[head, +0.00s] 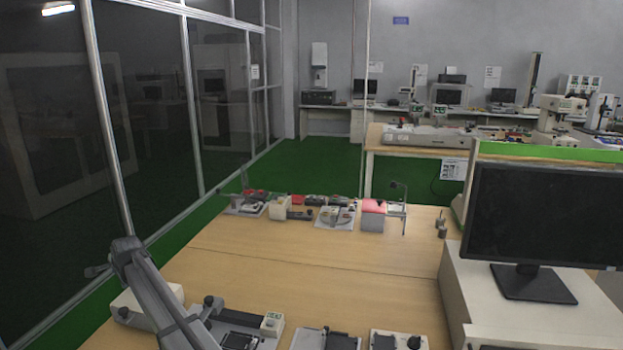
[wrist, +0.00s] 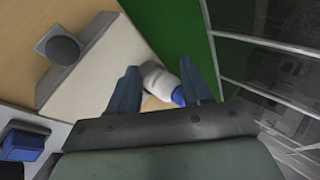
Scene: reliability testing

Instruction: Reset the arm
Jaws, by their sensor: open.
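My gripper (wrist: 159,66) shows in the wrist view with its two dark blue-grey fingers spread apart. A rounded white piece with a blue end (wrist: 164,84) shows between the fingers; they are not closed on it. I cannot tell whether a finger touches it, and its lower part is hidden by the gripper body. In the head view a grey jointed arm (head: 150,285) slants up from the bottom edge at the lower left, over the near bench. Its far end lies near the bench's left edge, too small to read clearly.
Several bench instruments line the near edge, among them a device with a small display (head: 272,322). More instruments stand along the bench's far edge. The bench middle (head: 300,262) is clear. A monitor (head: 550,220) stands at right; a glazed partition (head: 140,110) is at left.

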